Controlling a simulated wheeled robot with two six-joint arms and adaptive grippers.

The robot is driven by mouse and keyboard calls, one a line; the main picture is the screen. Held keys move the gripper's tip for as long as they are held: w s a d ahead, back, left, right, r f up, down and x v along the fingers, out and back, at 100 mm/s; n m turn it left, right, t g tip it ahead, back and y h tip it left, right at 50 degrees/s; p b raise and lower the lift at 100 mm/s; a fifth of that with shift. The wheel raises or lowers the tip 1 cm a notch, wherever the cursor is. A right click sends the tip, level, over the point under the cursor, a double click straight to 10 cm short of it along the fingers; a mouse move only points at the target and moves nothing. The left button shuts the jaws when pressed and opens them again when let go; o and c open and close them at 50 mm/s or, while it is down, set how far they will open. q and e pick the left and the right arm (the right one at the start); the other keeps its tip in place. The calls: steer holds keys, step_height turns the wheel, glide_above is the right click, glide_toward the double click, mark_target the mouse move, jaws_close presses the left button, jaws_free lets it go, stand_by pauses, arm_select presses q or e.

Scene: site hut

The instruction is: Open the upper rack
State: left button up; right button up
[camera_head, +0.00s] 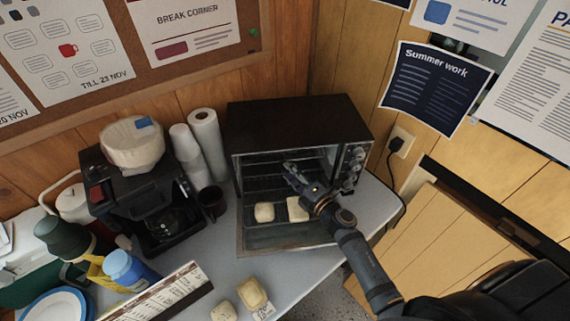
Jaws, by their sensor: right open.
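The toaster oven (298,122) stands on the counter with its glass door (285,238) folded down. Dark wire racks show inside, and the upper rack (262,168) looks to be within the oven cavity. My right gripper (290,167) reaches in from the lower right and is open at the oven's mouth, in front of the upper rack. It hides part of the rack, and I cannot tell whether it touches it. Two pale bread pieces, one at left (264,212) and one at right (297,209), lie low at the oven's front. My left gripper is not in view.
The oven's knobs (352,168) are close right of my gripper. Two more bread pieces (252,292) lie in front. A blue-capped bottle (128,268) stands front left.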

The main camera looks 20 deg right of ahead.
steer(key=shift+x, duration=1.55)
jaws_close()
steer(key=shift+s, duration=0.1)
